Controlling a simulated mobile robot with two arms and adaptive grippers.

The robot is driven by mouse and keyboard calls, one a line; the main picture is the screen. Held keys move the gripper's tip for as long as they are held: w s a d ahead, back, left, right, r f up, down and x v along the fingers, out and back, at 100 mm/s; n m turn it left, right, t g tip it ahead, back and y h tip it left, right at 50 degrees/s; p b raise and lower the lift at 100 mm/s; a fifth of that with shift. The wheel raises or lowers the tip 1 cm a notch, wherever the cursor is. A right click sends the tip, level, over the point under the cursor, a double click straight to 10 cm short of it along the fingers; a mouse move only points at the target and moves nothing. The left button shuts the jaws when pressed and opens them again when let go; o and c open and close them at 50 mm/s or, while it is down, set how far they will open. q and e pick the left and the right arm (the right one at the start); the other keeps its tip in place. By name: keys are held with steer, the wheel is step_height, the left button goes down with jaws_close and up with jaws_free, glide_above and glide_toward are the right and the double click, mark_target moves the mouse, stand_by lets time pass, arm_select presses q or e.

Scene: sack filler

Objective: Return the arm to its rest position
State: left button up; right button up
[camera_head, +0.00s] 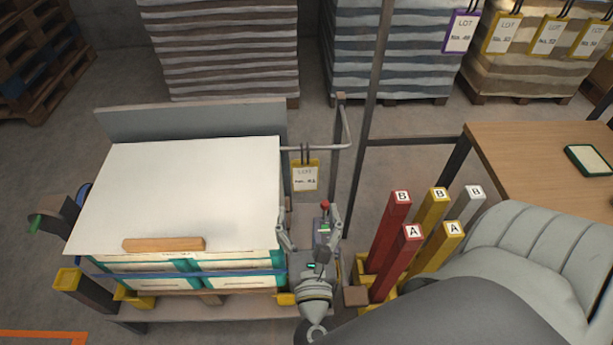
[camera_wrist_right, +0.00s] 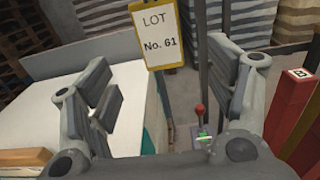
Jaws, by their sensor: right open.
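My right gripper (camera_head: 310,229) is open and empty, to the right of the white-topped stack and left of the colored posts. In the right wrist view its two fingers (camera_wrist_right: 165,105) stand wide apart with nothing between them. Ahead of it a yellow-framed lot tag (camera_head: 305,176) hangs from a grey rail; in the wrist view the tag (camera_wrist_right: 158,35) reads "LOT No. 61". A small device with a red knob (camera_head: 325,205) stands just beyond the fingers. My left gripper is not in view.
A white sheet (camera_head: 180,190) tops the stack, with a wooden block (camera_head: 163,244) at its front edge. Red (camera_head: 390,230), yellow and grey posts stand close on the right. A wooden table (camera_head: 530,155) is at far right. Stacked sacks on pallets (camera_head: 225,50) line the back.

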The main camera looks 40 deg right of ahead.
steer(key=shift+v, duration=0.85)
steer(key=s+f+m+g+y, duration=0.2)
steer(key=f+m+g, duration=0.1)
steer(key=f, duration=0.9)
steer(key=s+f+m+g+y, duration=0.2)
steer(key=s+f, duration=0.1)
steer(key=f, duration=0.9)
steer(key=s+f+m+g+y, duration=0.2)
steer(key=f+m+g, duration=0.1)
steer(key=f, duration=0.9)
steer(key=s+d+f+m+g+y, duration=0.1)
steer(key=s+f+m+g+y, duration=0.2)
steer(key=s+f+m, duration=1.4)
steer(key=s+m+g, duration=0.2)
steer(key=g, duration=0.1)
steer(key=shift+s+d+f+y, duration=0.15)
steer(key=shift+s+d+y, duration=0.15)
steer(key=shift+s+d, duration=0.1)
